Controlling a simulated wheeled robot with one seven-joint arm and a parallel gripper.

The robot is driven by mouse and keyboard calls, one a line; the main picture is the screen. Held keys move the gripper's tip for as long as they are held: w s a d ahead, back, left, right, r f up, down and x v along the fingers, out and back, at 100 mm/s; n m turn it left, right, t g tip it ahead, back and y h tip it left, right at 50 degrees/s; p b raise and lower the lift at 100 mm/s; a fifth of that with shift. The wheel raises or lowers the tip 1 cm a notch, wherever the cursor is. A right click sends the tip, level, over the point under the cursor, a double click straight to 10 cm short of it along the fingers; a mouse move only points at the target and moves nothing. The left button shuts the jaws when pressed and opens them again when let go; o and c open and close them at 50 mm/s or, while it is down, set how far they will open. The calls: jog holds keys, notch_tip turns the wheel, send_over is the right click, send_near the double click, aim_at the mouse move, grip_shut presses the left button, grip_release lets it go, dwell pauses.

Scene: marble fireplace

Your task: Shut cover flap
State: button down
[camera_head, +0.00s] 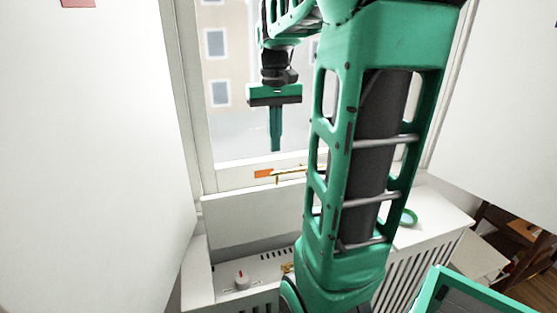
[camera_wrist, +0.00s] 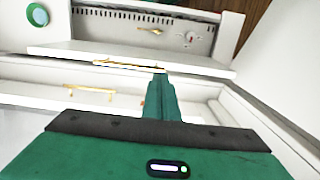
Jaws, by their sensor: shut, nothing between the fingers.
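The cover flap (camera_head: 250,216) is a white panel that stands raised at the back of the white radiator cover, below the window. In the wrist view its upper edge (camera_wrist: 60,51) runs across the picture, with a thin gold handle (camera_wrist: 128,65) along it. The compartment (camera_wrist: 110,20) in front of the flap is uncovered. It holds a grey knob with a red mark (camera_head: 241,281) and a small brass part (camera_wrist: 150,30). My gripper (camera_head: 276,150) points down in front of the window, above the flap. Its fingers (camera_wrist: 159,78) are closed together and empty. I cannot tell whether they touch the flap.
A second gold piece (camera_wrist: 90,88) and an orange label (camera_head: 263,173) are at the window's lower frame. A green ring (camera_head: 408,217) lies on the cover's top at right. White walls stand close on both sides. A green-rimmed box (camera_head: 480,292) is at lower right.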

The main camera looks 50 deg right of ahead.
jog(key=w+d+r, duration=0.3)
jog(key=w+d, duration=0.2)
jog(key=d, duration=0.1)
jog(key=s+a+f, duration=0.2)
jog(key=s+f, duration=0.2)
jog(key=f, duration=0.6)
jog(key=shift+s+f, duration=0.15)
jog(key=shift+f, duration=0.25)
jog(key=shift+s, duration=0.1)
